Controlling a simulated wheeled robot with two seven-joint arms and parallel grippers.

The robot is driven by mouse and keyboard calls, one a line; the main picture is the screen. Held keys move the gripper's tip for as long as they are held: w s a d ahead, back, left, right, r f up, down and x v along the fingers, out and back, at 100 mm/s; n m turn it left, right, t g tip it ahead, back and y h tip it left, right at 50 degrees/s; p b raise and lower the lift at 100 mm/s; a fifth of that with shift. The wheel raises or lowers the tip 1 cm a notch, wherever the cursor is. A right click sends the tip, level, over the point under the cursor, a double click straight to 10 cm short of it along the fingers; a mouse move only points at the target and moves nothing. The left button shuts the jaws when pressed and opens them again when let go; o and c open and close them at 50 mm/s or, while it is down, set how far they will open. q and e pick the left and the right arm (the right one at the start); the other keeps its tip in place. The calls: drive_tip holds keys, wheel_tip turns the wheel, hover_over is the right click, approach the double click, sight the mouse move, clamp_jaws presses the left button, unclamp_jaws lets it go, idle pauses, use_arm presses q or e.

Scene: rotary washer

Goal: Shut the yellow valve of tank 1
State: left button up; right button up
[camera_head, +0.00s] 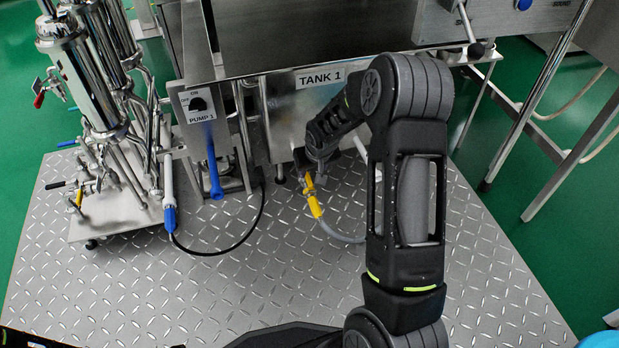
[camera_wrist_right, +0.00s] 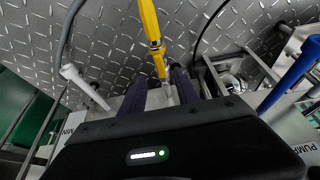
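The yellow valve handle (camera_head: 313,196) of tank 1 is low beneath the steel tank (camera_head: 290,108) with the TANK 1 label. It slants down and to the right there. In the right wrist view the yellow handle (camera_wrist_right: 152,32) runs from the top edge to a metal fitting near the fingers. My right gripper (camera_head: 303,162) is at the handle's upper end, partly hidden by its own wrist. In the wrist view its two dark fingers (camera_wrist_right: 160,92) stand apart, with the metal fitting between or just beyond them. Contact cannot be told. My left gripper is not in view.
The PUMP 1 switch box (camera_head: 198,103) and a blue-handled lever (camera_head: 214,180) stand left of the valve. Pipework with steel cylinders (camera_head: 80,75) is further left. A grey hose (camera_head: 340,235) leaves the valve area. The checkered floor plate (camera_head: 200,290) is mostly clear.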

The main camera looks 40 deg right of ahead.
sight(309, 179)
drive_tip(key=b+x, duration=0.2)
drive_tip(key=x, duration=0.4)
drive_tip(key=shift+f+b, duration=0.1)
drive_tip(key=shift+b, duration=0.2)
clamp_jaws()
idle(1.1)
